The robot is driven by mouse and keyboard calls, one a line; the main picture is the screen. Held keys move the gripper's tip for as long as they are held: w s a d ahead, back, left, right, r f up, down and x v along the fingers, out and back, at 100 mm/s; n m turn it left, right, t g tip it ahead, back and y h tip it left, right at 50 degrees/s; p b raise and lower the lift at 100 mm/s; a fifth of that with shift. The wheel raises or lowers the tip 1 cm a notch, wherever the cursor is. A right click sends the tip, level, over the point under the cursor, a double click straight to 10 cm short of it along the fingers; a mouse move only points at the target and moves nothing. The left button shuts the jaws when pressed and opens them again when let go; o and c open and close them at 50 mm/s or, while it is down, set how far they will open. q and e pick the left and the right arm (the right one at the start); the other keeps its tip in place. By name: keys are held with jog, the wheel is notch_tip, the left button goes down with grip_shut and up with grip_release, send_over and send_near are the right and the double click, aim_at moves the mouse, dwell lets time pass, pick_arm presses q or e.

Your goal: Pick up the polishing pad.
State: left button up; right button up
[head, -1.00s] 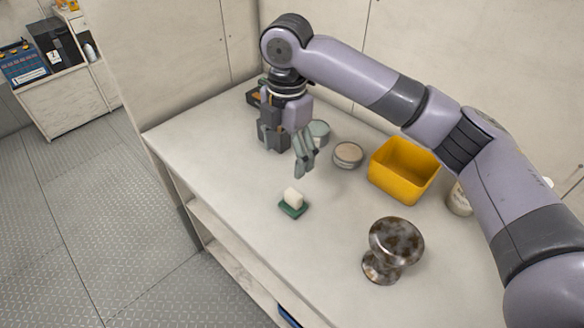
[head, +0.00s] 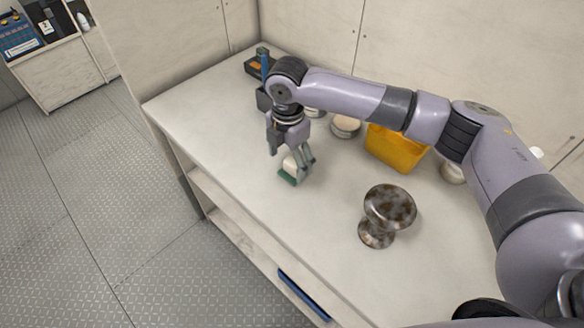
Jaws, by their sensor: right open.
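The polishing pad (head: 288,177) appears to be the small block with a white upper part and a green base, lying on the light bench top (head: 225,150) near its front edge. My right gripper (head: 292,158) points down at the pad with its fingers open. One finger is to the left of the white part and the others are to the right, partly covering it. I cannot tell whether they touch it. My left gripper is out of view.
A yellow bin (head: 395,150) and a round tin (head: 345,127) stand behind, partly under my arm. A dark tray (head: 256,66) is at the far left corner. The left front of the bench is clear.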

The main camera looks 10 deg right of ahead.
aim_at(291, 163)
jog(key=f, duration=0.4)
jog(key=shift+d+p, duration=0.3)
jog(key=shift+p, duration=0.05)
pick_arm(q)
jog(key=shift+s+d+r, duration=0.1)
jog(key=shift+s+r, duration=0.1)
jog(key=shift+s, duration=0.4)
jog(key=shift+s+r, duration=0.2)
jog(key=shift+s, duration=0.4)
pick_arm(e)
jog(key=shift+c, duration=0.4)
jog(key=c, duration=0.4)
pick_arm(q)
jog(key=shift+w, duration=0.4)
pick_arm(e)
jog(key=c, duration=0.6)
